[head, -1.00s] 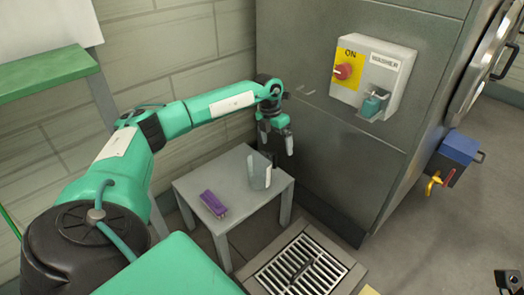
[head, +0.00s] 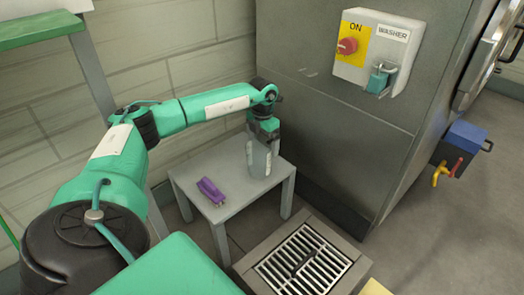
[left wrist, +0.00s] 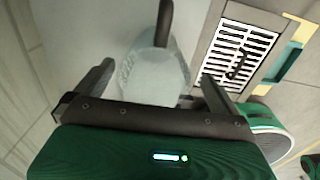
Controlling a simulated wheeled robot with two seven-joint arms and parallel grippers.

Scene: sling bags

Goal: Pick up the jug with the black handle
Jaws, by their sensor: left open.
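The jug (head: 259,162) is clear and greyish and stands upright on a small grey table (head: 232,212). In the left wrist view the jug (left wrist: 150,78) lies between my fingers, and its dark handle (left wrist: 164,22) points away from the palm. My left gripper (head: 263,143) is open and points down over the jug's top. In the left wrist view one finger of the gripper (left wrist: 158,72) is on each side of the jug; I cannot tell whether they touch it. My right gripper is not in view.
A purple object (head: 211,191) lies on the table left of the jug. The grey washer cabinet (head: 330,150) stands close behind and right, with a switch box (head: 371,50). A floor drain grate (head: 303,262) is in front. A tiled wall is behind.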

